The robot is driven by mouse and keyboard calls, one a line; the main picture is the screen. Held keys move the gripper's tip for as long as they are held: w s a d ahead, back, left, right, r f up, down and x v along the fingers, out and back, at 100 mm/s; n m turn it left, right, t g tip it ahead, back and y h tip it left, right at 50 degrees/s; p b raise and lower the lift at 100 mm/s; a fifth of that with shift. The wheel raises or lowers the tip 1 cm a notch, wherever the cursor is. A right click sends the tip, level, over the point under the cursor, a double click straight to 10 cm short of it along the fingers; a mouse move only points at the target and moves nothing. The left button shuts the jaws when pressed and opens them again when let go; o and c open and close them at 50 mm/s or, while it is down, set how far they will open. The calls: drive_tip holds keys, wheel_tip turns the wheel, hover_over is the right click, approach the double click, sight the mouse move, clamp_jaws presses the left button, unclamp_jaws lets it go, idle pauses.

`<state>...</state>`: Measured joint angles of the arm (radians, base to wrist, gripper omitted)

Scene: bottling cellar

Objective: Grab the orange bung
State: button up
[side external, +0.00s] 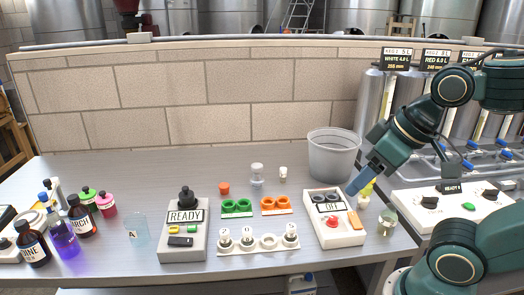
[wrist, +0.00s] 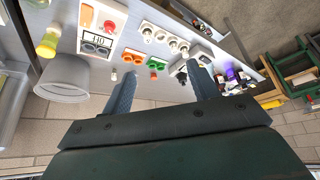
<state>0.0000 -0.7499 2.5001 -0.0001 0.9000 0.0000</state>
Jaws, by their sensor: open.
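The orange bung (side external: 224,187) is a small orange-red plug standing on the grey bench, behind the green clips and left of a small clear jar (side external: 257,174). In the wrist view the bung (wrist: 153,75) looks small and lies between the lines of my two fingers, well beyond them. My gripper (side external: 357,188) is at the right of the side view, above the bench by the grey bucket, apart from the bung. In the wrist view my gripper (wrist: 162,70) has its fingers spread with nothing between them.
Green clips (side external: 237,207), orange clips (side external: 275,205) and a small white piece (side external: 283,173) are near the bung. Bottles (side external: 80,215) stand at the left.

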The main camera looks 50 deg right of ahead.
drive_tip(key=shift+w, duration=0.1)
drive_tip(key=w+d+r, duration=0.1)
drive_tip(key=w+d, duration=0.1)
drive_tip(key=w, duration=0.9)
drive_tip(key=w+d+r, duration=0.1)
drive_tip(key=w, duration=1.1)
drive_tip(key=w+d+f, duration=0.3)
drive_tip(key=w+f, duration=0.6)
drive_tip(key=w, duration=0.1)
drive_tip(key=w+d+f+m+g, duration=0.1)
drive_tip(key=w+d+f, duration=0.2)
drive_tip(key=w+f, duration=0.5)
drive_tip(key=shift+w+d+f+m+h, duration=0.3)
drive_tip(key=shift+w+f, duration=0.1)
drive_tip(key=shift+w, duration=0.8)
hover_over(224, 185)
drive_tip(key=s, duration=0.2)
drive_tip(key=shift+s+a+f, duration=0.1)
drive_tip(key=shift+a+f, duration=0.05)
drive_tip(key=shift+f, duration=1.85)
drive_tip(key=shift+s+a+f, duration=0.1)
drive_tip(key=shift+f, duration=1.85)
